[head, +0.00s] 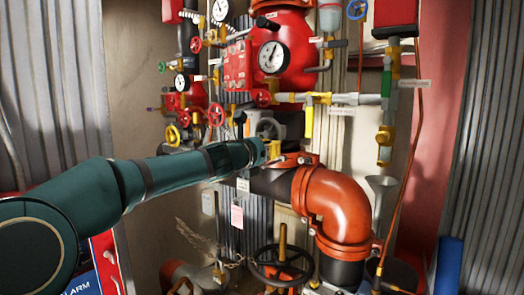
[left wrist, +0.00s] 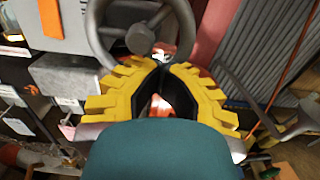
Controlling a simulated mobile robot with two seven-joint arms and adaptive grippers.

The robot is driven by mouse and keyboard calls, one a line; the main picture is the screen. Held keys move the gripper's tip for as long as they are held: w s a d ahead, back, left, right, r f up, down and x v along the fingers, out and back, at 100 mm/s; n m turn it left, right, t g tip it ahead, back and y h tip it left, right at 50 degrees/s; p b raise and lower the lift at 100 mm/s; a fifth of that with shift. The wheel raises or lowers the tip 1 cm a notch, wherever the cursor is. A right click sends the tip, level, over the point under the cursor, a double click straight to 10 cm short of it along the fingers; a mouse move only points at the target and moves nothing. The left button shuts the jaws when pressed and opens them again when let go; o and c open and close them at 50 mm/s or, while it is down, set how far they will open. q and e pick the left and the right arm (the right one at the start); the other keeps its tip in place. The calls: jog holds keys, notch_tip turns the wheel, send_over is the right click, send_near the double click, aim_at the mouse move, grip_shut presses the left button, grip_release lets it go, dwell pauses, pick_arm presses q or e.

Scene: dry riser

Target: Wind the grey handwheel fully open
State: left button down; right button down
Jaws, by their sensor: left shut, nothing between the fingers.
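The grey handwheel (head: 268,129) shows in the head view just behind and above the end of my left arm. Its lower part is partly hidden there. In the left wrist view the grey handwheel (left wrist: 140,39) is at the top, with its round hub and part of its rim in sight. My left gripper (head: 274,149) is at the wheel's lower side in the head view. In the left wrist view its yellow fingers (left wrist: 163,68) are shut at the tips with nothing between them, just below the hub. Whether they touch the wheel I cannot tell. My right gripper is not in view.
A large orange pipe elbow (head: 338,205) stands right of and below my gripper. A dark handwheel (head: 282,267) is lower down. Red and yellow small valves, a pressure gauge (head: 272,58) and a red vessel (head: 290,40) crowd the wall above.

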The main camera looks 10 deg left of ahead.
aim_at(278, 130)
pick_arm(q)
jog(key=shift+s+d+r+p, duration=0.25)
jog(key=shift+d+r+p, duration=0.2)
jog(key=shift+d+r, duration=0.4)
jog(key=shift+s+r+p, duration=0.1)
jog(key=shift+r+p, duration=0.55)
jog(key=shift+r, duration=0.3)
jog(key=shift+a+r+p, duration=0.2)
jog(key=shift+r+p, duration=0.7)
jog(key=shift+f, duration=0.2)
jog(key=shift+s+a+f+b, duration=0.2)
jog(key=shift+s+f+b, duration=0.1)
jog(key=shift+s+b, duration=0.25)
jog(key=shift+b+v, duration=0.3)
jog(key=shift+v, duration=0.95)
jog(key=shift+w+a, duration=0.15)
jog(key=shift+w, duration=0.05)
